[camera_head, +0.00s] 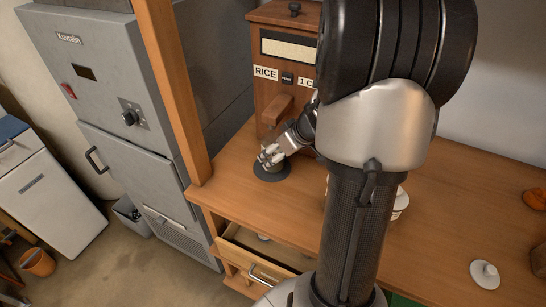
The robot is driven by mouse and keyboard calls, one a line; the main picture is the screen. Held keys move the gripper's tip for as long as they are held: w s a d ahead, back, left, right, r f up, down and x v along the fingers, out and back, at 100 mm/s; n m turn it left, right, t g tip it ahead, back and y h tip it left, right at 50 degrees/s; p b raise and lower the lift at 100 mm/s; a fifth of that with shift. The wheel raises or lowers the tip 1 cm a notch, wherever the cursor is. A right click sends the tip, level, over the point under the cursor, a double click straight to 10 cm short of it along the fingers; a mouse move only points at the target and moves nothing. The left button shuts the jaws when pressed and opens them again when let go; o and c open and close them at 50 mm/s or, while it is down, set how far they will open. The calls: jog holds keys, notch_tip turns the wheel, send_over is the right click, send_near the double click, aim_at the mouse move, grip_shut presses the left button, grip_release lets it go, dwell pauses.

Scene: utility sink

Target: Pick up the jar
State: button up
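My gripper (270,157) is low over a dark round pad (285,173) on the wooden counter, in front of the rice dispenser. A small greyish thing (272,167) shows at its fingertips, just above or on the pad. It is too small and covered to tell whether it is the jar, or whether the fingers are shut on it. A white rounded vessel (401,202) stands on the counter behind my arm, mostly hidden; I cannot tell whether it is the jar.
The wooden rice dispenser (284,42) stands behind my gripper. A wooden post (174,90) and a grey machine (100,70) are at left. Below the counter edge a drawer (262,254) is open. A white lid (485,272) and an orange thing (535,198) lie at right.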

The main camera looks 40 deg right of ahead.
jog(key=b+x, duration=0.1)
jog(key=x, duration=0.4)
jog(key=shift+w+d, duration=0.1)
jog(key=shift+d, duration=0.05)
jog(key=shift+r, duration=0.1)
jog(key=shift+c, duration=0.3)
jog(key=c, duration=1.4)
jog(key=shift+w+r, duration=0.1)
